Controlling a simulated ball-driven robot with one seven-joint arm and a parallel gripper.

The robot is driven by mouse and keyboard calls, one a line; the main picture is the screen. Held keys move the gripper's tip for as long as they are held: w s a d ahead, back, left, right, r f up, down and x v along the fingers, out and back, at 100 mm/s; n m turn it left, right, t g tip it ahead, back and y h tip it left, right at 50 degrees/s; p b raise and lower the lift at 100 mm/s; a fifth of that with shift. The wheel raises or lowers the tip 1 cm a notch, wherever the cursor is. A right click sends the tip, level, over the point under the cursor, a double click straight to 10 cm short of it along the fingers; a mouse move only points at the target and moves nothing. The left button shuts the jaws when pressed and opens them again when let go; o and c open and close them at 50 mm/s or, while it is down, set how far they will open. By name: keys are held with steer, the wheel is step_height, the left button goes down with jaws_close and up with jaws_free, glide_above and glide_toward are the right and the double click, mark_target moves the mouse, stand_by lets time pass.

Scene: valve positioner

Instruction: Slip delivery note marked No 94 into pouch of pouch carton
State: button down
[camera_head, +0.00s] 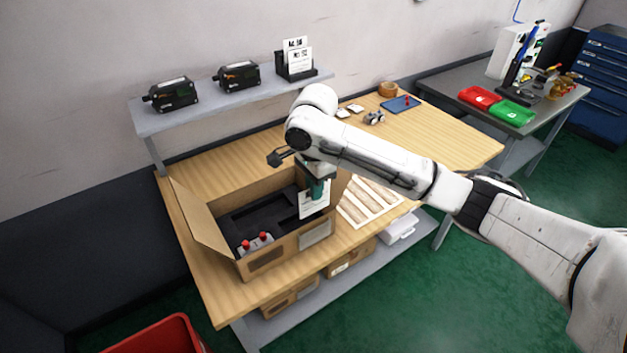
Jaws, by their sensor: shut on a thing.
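The open pouch carton (284,256) stands on the wooden bench, its left flap folded out. A pale grey pouch (315,234) is on its front wall, toward the right. My gripper (317,192) points down over the carton's right part and is shut on a white delivery note (311,207). The note hangs in front of the dark foam inside, its lower edge a little above the pouch as seen here. I cannot tell how far apart they are in depth. The note's number is too small to read. My arm hides the carton's back right corner.
Black foam and a grey part with red caps (256,243) are inside the carton. A rack (296,72) of papers and two black devices (171,94) stand on the shelf. Pale strips (370,203) lie right of the carton.

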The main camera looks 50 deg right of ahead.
mark_target(314, 204)
steer(key=shift+f+b, duration=2)
steer(key=shift+f, duration=0.4)
steer(key=shift+p, duration=1.05)
steer(key=shift+f, duration=0.5)
steer(key=shift+p, duration=0.7)
steer(key=shift+f+b, duration=0.6)
steer(key=shift+f, duration=1.6)
steer(key=c, duration=1.2)
jaws_free()
steer(key=shift+r, duration=0.15)
